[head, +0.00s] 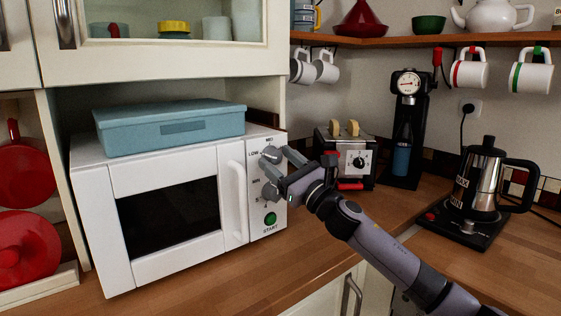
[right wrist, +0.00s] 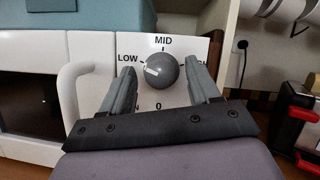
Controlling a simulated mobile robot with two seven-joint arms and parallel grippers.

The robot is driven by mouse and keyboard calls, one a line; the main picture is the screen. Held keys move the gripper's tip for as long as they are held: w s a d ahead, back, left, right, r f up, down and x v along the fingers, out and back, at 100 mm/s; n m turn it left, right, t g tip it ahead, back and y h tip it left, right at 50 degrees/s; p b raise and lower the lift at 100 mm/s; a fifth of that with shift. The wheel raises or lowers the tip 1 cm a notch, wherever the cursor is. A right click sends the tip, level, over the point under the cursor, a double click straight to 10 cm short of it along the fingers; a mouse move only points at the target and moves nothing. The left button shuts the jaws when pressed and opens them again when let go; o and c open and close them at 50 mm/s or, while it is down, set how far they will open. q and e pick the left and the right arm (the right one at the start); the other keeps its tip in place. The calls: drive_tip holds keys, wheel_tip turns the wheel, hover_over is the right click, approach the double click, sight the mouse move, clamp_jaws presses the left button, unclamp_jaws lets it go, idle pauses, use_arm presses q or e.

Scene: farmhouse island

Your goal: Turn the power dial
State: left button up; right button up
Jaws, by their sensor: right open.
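The power dial (head: 271,154) is a round grey knob at the top of the white microwave's (head: 179,268) control panel. In the right wrist view the dial (right wrist: 163,73) sits among the marks LOW, MID and 0, with a partly covered mark at right. Its white pointer line faces left, close to LOW. My right gripper (head: 281,166) is open in front of the panel. Its fingers stand on either side of the dial, with a small visible gap on each side; how deep they reach is hard to tell. My left gripper is not in view.
A second grey knob (head: 270,192) and a green START button (head: 270,219) are below the dial. The door handle (head: 236,203) stands out to their left. A blue box (head: 171,125) lies on the microwave. A toaster (head: 347,158) stands close to the right.

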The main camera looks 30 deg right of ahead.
drive_tip(key=c, duration=1)
